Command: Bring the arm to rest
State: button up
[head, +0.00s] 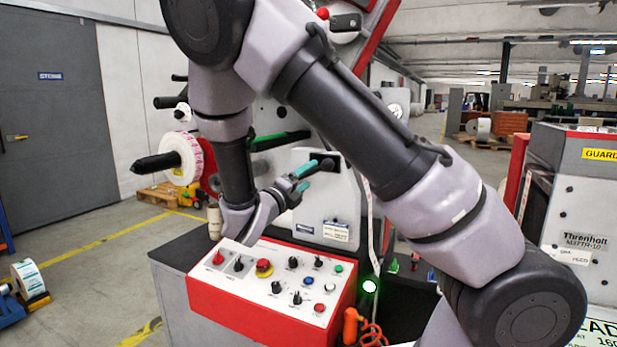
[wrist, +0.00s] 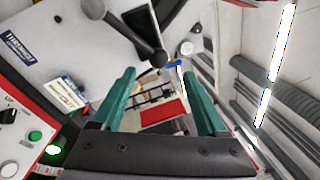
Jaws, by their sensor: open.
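My arm (head: 345,110) reaches across the middle of the head view and bends back down toward the rewinder. My gripper (head: 308,176) has teal fingers and is in front of the machine's pale grey panel, above the control box. In the wrist view my gripper (wrist: 163,90) is open, its two teal fingers apart with nothing held between them. Whether the gripper touches the panel or the lever cannot be told.
The red-edged control box (head: 270,318) with knobs, buttons and a red emergency stop lies below my gripper. A label roll (head: 188,158) on a black spindle is to the left. A guarded machine (head: 575,200) stands at the right. Open floor (head: 80,260) lies at left.

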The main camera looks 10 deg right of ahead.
jog(key=s+d+f+m+g+y, duration=0.1)
jog(key=s+d+m+g+y, duration=0.2)
jog(key=s+d+m+g, duration=0.55)
jog(key=s+d+m+g+y, duration=0.2)
jog(key=s+d+m+g, duration=0.3)
jog(key=d+m, duration=0.7)
jog(key=s+a+r+m+t+y, duration=0.3)
jog(key=s+a+r+m+y, duration=0.1)
jog(key=m, duration=0.8)
jog(key=s+a+r+m+t+y, duration=0.3)
jog(key=r+m+y, duration=0.3)
jog(key=r+m, duration=0.3)
jog(key=s+a+m, duration=0.1)
jog(key=m, duration=0.2)
jog(key=shift+a+r, duration=0.2)
jog(key=shift+a, duration=0.05)
